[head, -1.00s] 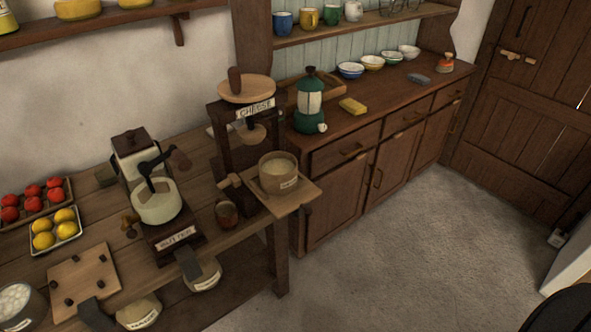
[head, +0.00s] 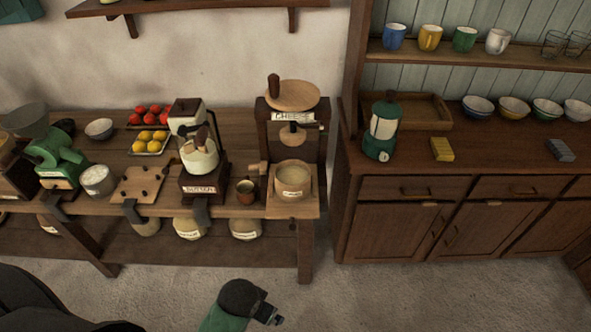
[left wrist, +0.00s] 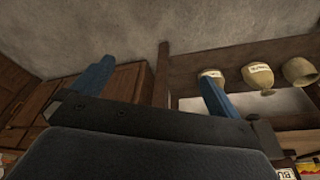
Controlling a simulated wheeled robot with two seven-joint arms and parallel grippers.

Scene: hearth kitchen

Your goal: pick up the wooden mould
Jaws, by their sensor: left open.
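The wooden mould (head: 293,181) is a round, light wooden tub with a small label and pale contents. It stands upright on the board of the cheese press (head: 292,118), below the press plate, at the right end of the workbench in the head view. My left gripper (head: 274,319) is low at the bottom of the head view, in front of the bench and well apart from the mould. In the left wrist view its blue fingers (left wrist: 155,88) are spread, with nothing between them. The mould cannot be made out in that view. My right gripper is not in view.
A copper mug (head: 246,192) stands just left of the mould, and the butter churn (head: 199,150) is further left. The workbench (head: 105,140) has several jars on its lower shelf. A cabinet (head: 450,190) with a green lantern (head: 382,130) stands right. The floor in front is clear.

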